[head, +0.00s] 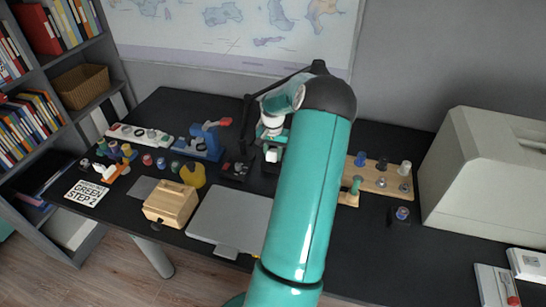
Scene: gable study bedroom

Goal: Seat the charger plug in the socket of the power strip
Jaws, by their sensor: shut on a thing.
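The power strip (139,133) is a long white bar with round sockets and a red part at its left end. It lies along the back left of the black desk. My gripper (271,150) points down over the middle of the desk, to the right of the strip and well apart from it. It is shut on a small white block, which looks like the charger plug (272,156). The fingertips and the plug's prongs are too small to make out. My arm hides part of the desk behind it.
A blue clamp-like device (207,141) with a red handle stands between strip and gripper. A wooden peg board (378,178) and a large printer (488,172) stand right.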

